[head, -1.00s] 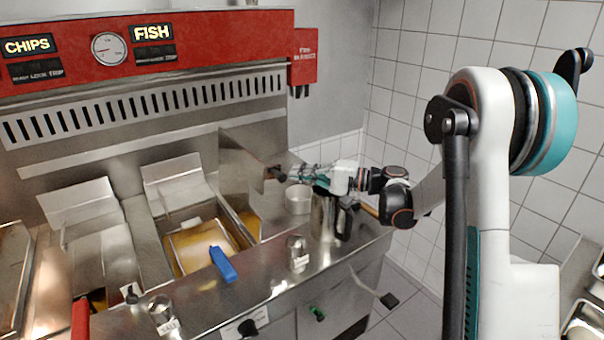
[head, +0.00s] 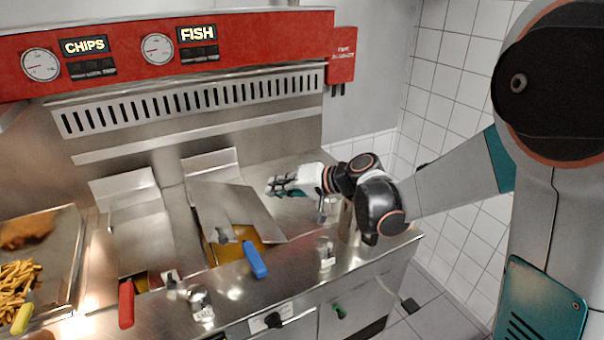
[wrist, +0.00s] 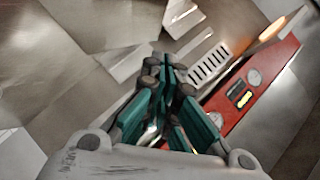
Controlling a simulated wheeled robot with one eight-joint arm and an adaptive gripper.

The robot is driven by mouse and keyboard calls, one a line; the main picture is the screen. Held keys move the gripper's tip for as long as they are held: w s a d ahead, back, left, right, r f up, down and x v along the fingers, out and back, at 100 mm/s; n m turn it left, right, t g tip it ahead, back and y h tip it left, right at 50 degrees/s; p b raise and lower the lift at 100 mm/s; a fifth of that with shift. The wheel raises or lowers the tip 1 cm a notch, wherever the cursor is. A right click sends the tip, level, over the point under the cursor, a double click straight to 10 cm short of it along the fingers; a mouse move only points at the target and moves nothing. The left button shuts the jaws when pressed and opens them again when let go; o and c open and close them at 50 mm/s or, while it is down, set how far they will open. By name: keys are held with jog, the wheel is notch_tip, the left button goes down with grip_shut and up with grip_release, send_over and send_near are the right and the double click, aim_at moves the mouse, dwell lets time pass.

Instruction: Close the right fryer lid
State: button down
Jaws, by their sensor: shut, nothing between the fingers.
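The right fryer lid (head: 240,207) is a flat steel plate, tilted over the right fryer (head: 262,243) and partly covering it. Yellow oil and the blue basket handle (head: 254,260) show below its near edge. A small dark lid handle (head: 224,236) shows near its front left corner. My gripper (head: 271,188) is just right of the lid's upper right side; I cannot tell whether it touches. It is shut and empty, and its teal fingers meet in the wrist view (wrist: 164,62).
The left fryer (head: 140,235) is to the left, with a red handle (head: 126,303) in front. A steel shaker (head: 326,253) and another container (head: 200,303) stand on the front counter. Chips (head: 20,285) lie in a tray at far left. The tiled wall is at right.

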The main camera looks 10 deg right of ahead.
jog(key=shift+s+a+f+n+t+h+b, duration=0.15)
jog(key=shift+s+a+f+n+h+b, duration=0.9)
jog(key=shift+a+f, duration=2.1)
jog(key=shift+s+a+f+n+t+h+b, duration=0.3)
jog(key=shift+s+a+f+h+b, duration=0.9)
jog(key=shift+a+f+b, duration=1.4)
jog(key=shift+s+a+f+n+t+h+b, duration=0.1)
jog(key=shift+s+a+f+n+h+b, duration=1)
jog(key=shift+a+f, duration=2.6)
jog(key=shift+w+a+r+m, duration=0.1)
jog(key=shift+a+r+m, duration=0.15)
jog(key=shift+a+r, duration=0.15)
jog(key=shift+r, duration=0.1)
